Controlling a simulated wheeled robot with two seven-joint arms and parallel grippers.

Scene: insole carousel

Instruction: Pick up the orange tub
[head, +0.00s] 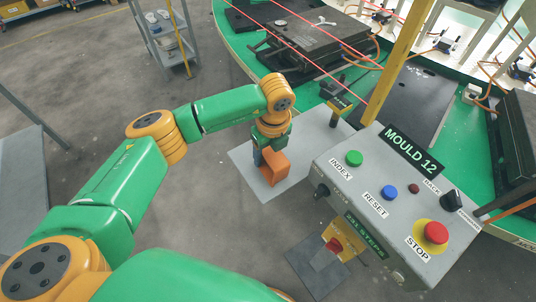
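The orange tub (275,169) is a small box-like thing on the grey plate left of the control box. My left arm reaches in from the left, and my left gripper (266,152) points down right at the tub. One dark finger shows against the tub's left side; the other finger is hidden. I cannot tell whether the fingers press on the tub or whether it is lifted off the plate. My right gripper is not in view.
The control box (323,168) with several buttons stands close to the right of the tub. A yellow post (399,62) rises behind it. The green carousel (236,42) with black moulds lies beyond. A grey shelf cart (168,40) stands far back left. Open floor lies left.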

